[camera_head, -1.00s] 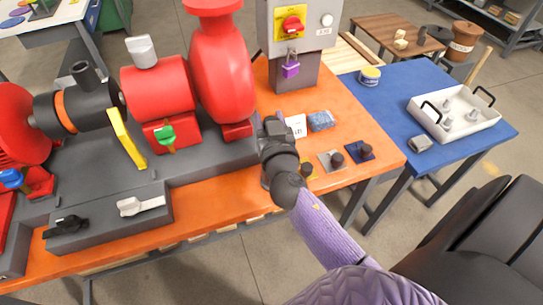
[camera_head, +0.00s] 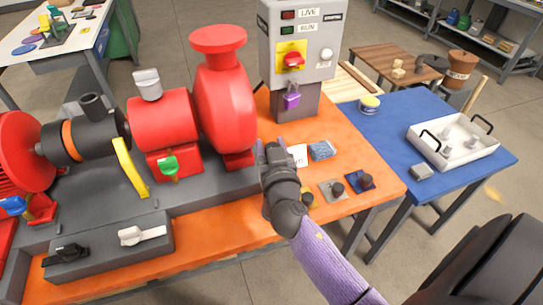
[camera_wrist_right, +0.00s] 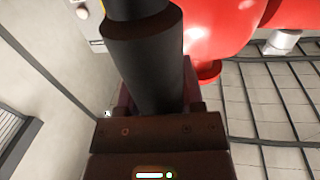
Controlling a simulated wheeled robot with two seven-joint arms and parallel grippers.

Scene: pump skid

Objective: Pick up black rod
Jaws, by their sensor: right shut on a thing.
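The black rod (camera_wrist_right: 145,65) fills the upper middle of the right wrist view, a thick dark cylinder with a stepped, narrower part at the top. My right gripper (camera_wrist_right: 152,100) is shut on it, with the rod standing out from between the fingers. In the head view my right gripper (camera_head: 272,155) is above the orange table, just right of the red pump's foot. There the rod is hard to tell from the dark gripper. My left gripper is not in view.
The red pump (camera_head: 224,105) and grey skid base stand left of the gripper. A control box (camera_head: 298,45) with a purple padlock (camera_head: 291,100) is behind. A blue sponge (camera_head: 321,150) and black knobs on small plates (camera_head: 338,188) lie right. A white tray (camera_head: 455,155) sits on the blue table.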

